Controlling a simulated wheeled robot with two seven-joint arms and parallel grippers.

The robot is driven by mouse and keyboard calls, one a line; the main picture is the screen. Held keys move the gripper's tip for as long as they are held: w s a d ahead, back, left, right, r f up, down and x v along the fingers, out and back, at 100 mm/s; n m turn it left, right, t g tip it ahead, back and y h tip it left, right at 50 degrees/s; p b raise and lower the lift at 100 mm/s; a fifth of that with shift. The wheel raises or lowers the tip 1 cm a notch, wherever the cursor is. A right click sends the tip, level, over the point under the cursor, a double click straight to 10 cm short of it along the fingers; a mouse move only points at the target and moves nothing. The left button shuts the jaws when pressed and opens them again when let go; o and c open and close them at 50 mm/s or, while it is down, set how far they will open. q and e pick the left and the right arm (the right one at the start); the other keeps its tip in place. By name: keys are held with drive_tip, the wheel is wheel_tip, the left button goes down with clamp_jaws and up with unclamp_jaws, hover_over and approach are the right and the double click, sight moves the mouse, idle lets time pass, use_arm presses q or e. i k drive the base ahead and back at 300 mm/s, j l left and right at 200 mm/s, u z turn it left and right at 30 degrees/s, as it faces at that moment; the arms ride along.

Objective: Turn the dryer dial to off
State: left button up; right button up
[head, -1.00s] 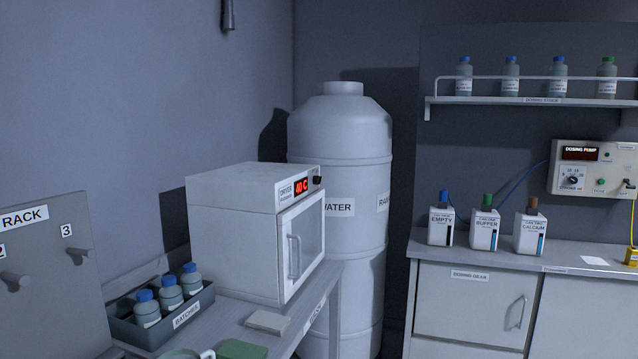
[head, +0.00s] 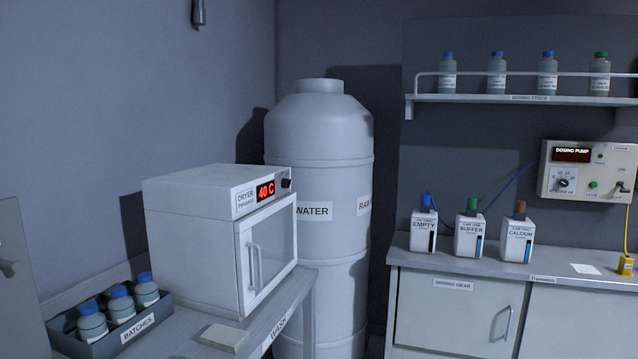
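The dryer (head: 195,230) is a white box on the bench at the left, with a red "40 C" display (head: 265,190) on its upper front. The dryer dial (head: 286,184) is a small dark knob just right of the display. Its pointer setting is too small to read. The dryer door (head: 268,255) with its vertical handle looks closed. Neither of my grippers shows in the head view.
A BATCHES tray (head: 150,329) with blue-capped bottles sits left of the dryer, and a pale block (head: 224,337) lies in front. A large water tank (head: 318,255) stands right behind. The dosing counter (head: 460,265) is at the right.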

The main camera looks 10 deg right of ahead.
sight(286, 182)
drive_tip(key=i+l, duration=0.15)
drive_tip(key=l, duration=0.25)
drive_tip(key=i+l, duration=0.15)
drive_tip(key=l, duration=0.25)
drive_tip(key=i+l+z, duration=0.1)
drive_tip(key=l, duration=0.3)
drive_tip(key=i+l, duration=0.2)
drive_tip(key=l, duration=0.2)
drive_tip(key=i+l+z, duration=0.1)
drive_tip(key=l, duration=0.25)
drive_tip(key=i+l, duration=0.25)
drive_tip(key=l, duration=0.15)
drive_tip(key=i+l, duration=0.2)
drive_tip(key=l, duration=0.15)
drive_tip(key=l+z, duration=0.05)
